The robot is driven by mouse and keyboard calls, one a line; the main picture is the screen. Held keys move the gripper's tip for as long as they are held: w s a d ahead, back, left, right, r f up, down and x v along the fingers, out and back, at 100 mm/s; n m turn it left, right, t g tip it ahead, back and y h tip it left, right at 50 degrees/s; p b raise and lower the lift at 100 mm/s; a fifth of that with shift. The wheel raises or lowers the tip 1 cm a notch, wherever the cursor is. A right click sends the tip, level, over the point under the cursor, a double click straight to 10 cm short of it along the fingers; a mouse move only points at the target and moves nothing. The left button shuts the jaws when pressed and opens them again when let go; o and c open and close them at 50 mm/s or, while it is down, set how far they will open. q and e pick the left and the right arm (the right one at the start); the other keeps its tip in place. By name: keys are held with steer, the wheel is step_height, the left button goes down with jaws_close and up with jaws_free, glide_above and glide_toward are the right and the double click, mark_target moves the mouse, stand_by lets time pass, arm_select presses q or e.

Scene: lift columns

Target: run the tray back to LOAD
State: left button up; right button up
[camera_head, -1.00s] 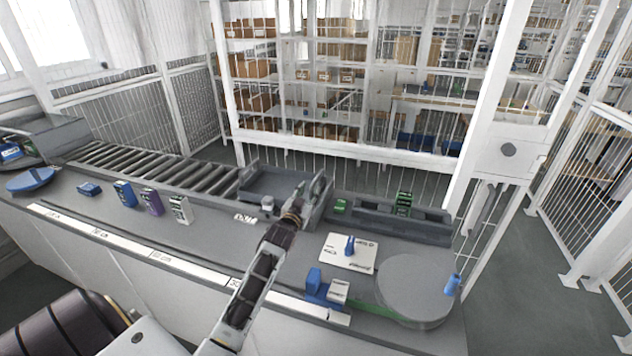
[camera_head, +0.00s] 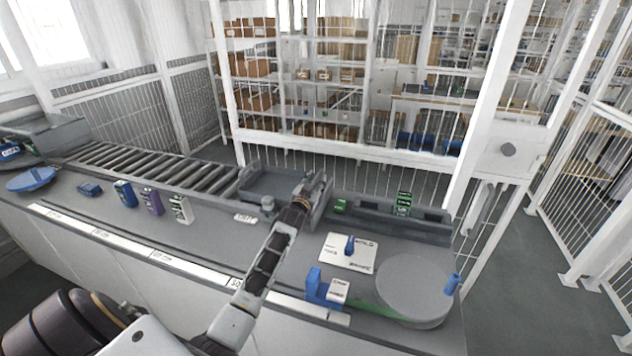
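A grey open tray (camera_head: 268,172) sits at the right end of the roller conveyor (camera_head: 150,168). Its inside looks empty as far as I can see. My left gripper (camera_head: 318,184) is at the tray's right end wall, with my forearm crossing in front of it. The fingers are small and overlap the grey wall. I cannot tell whether they touch it or are closed on it. I cannot read a LOAD mark. My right gripper is out of view.
To the right are a grey bin (camera_head: 430,232) with green boxes, a white board (camera_head: 362,262) with a blue peg, a blue holder (camera_head: 313,285) and a round grey disc (camera_head: 412,285). Mesh fencing stands behind.

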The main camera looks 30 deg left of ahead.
arm_select(q)
steer(key=shift+w+a, duration=0.1)
steer(key=shift+w, duration=0.25)
jaws_close()
stand_by(0.4)
